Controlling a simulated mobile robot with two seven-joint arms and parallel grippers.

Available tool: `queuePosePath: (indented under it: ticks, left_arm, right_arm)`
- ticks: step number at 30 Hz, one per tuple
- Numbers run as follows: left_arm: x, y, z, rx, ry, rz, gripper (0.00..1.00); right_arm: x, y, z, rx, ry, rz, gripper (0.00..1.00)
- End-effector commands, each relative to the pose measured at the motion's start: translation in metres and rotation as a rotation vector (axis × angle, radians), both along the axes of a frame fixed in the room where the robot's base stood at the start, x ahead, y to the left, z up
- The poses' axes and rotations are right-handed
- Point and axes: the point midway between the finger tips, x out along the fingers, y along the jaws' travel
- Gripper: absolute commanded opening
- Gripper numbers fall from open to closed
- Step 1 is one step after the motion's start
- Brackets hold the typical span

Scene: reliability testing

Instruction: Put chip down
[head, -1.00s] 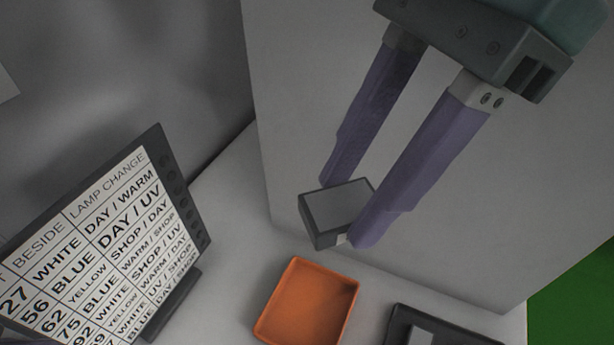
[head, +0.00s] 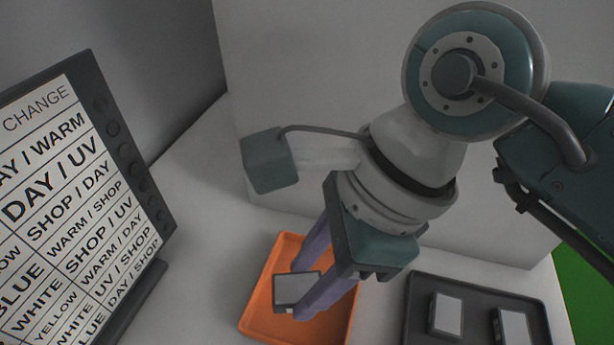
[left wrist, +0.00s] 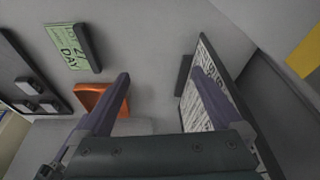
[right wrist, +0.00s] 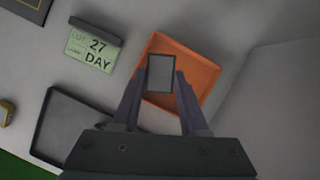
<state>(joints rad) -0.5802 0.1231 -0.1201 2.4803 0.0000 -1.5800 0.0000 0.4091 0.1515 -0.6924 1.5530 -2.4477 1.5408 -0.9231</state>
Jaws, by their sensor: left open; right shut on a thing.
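The chip (head: 297,290) is a small dark-edged block with a grey face. My right gripper (head: 309,292) is shut on it and holds it over the orange tray (head: 262,322). In the right wrist view the chip (right wrist: 161,74) sits between the fingertips, in front of the orange tray (right wrist: 205,60). I cannot tell whether the chip touches the tray floor. My left gripper (left wrist: 160,85) is open and empty in the left wrist view. Its arm does not show in the head view.
A black tray (head: 412,310) with grey-faced blocks (head: 446,314) stands right of the orange tray. A sign with a printed table (head: 70,190) stands at left. A green card reading 27 DAY (right wrist: 92,48) shows in the right wrist view. A white wall rises behind the trays.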

Motion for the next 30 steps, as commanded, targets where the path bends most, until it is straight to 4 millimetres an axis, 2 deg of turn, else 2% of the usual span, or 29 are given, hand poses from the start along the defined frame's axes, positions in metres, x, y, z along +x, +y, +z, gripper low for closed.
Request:
queuePosePath:
  ticks: [1,8,13,26,27,30]
  left_arm:
    - [0.0,0.0,-0.004,0.0,0.0,-0.001,1.0]
    - [0.0,0.0,-0.009,0.001,0.0,-0.001,1.0]
    - [0.0,0.0,-0.018,0.0,0.0,-0.001,1.0]
    - [0.0,-0.001,-0.022,-0.003,-0.001,0.001,1.0]
    - [0.0,-0.001,-0.022,-0.003,-0.001,0.002,1.0]
    - [0.0,-0.001,-0.02,-0.005,0.0,0.004,1.0]
  right_arm:
    - [-0.001,0.001,-0.012,0.001,0.005,-0.001,0.0]
    - [0.0,0.001,-0.034,0.001,0.001,-0.001,0.0]
    - [0.0,0.001,-0.06,0.001,0.003,-0.001,0.0]
    - [0.0,0.0,-0.068,0.0,-0.002,0.002,0.0]
    - [0.0,0.0,-0.069,0.0,-0.002,0.001,0.45]
    - [0.0,0.0,-0.067,0.001,-0.001,0.002,0.56]
